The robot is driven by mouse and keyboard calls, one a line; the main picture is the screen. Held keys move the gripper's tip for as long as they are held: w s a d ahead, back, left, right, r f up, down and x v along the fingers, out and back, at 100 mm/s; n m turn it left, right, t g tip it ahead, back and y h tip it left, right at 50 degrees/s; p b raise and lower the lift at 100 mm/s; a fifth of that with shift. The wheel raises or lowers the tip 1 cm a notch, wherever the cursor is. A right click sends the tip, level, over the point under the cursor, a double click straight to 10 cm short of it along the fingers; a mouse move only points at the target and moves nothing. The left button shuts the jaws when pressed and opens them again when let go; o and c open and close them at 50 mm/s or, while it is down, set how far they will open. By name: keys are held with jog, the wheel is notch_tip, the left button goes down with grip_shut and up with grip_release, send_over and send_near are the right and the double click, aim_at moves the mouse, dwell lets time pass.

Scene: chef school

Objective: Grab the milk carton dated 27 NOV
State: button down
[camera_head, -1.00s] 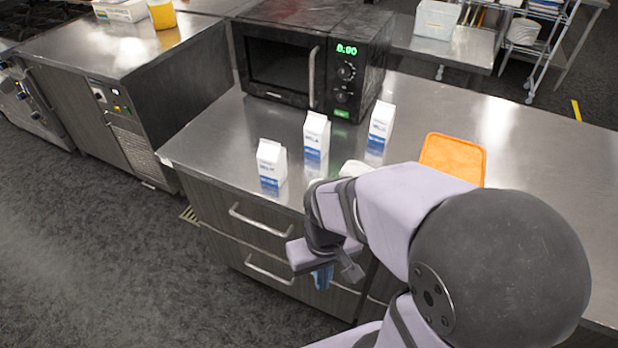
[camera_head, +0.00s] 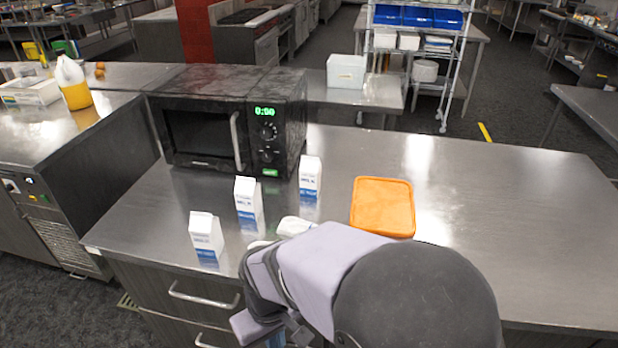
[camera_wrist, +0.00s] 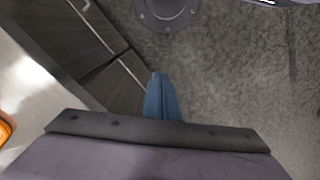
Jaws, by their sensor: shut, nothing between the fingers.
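Three white and blue milk cartons stand upright on the steel counter (camera_head: 480,200). The left carton (camera_head: 206,236) is nearest the front edge, the middle carton (camera_head: 248,202) is beside the microwave's front, and the right carton (camera_head: 310,175) is farthest back. Their dates are too small to read. My gripper (camera_head: 274,339) is low at the bottom of the head view, in front of the counter's drawers and partly cut off. In the wrist view its blue fingers (camera_wrist: 161,98) are shut and empty, over the floor. No carton shows in the wrist view.
A black microwave (camera_head: 228,122) stands behind the cartons. An orange tray (camera_head: 383,206) lies to their right. A crumpled white thing (camera_head: 294,226) lies near my arm, partly hidden. The counter's right side is clear.

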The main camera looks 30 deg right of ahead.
jog(key=c, duration=2.5)
grip_release()
jog(key=o, duration=1.7)
jog(key=shift+c, duration=0.2)
jog(key=shift+w, duration=0.1)
